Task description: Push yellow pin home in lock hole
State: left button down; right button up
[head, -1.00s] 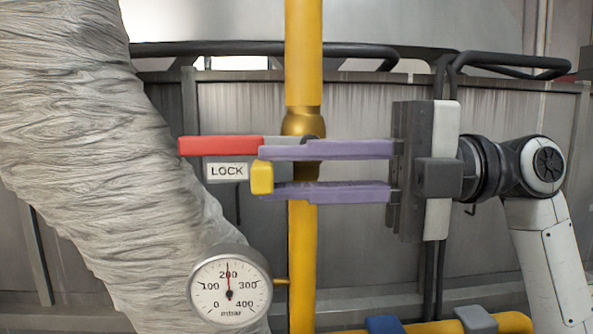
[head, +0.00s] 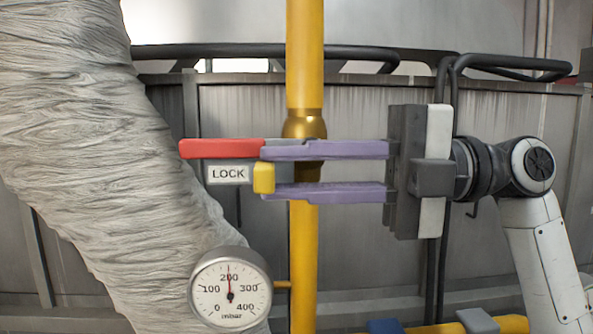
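The yellow pin (head: 264,177) shows its block-shaped head just right of the white LOCK label (head: 228,174), under the right end of the red handle (head: 222,149). My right gripper (head: 265,174) comes in from the right with long purple fingers. One finger lies along the top of the pin head and the other along its underside, and both appear to touch it. The fingers pass in front of the yellow pipe. The lock hole and the pin's shaft are hidden behind the head and fingers. My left gripper is out of view.
A vertical yellow pipe (head: 305,75) with a brass fitting runs behind the fingers. A round pressure gauge (head: 231,288) sits below. A thick wrinkled grey hose (head: 85,150) fills the left. Dark rails (head: 250,49) cross behind, and a lower yellow pipe shows at bottom right.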

jog(key=o, duration=0.4)
jog(key=shift+o, duration=0.2)
jog(key=shift+d, duration=0.35)
pick_arm(q)
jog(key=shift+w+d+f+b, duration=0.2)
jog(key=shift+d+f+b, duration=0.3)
jog(key=shift+b, duration=0.6)
pick_arm(e)
jog(key=d, duration=0.9)
jog(key=shift+d, duration=0.3)
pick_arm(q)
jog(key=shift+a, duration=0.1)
pick_arm(e)
jog(key=shift+s, duration=0.1)
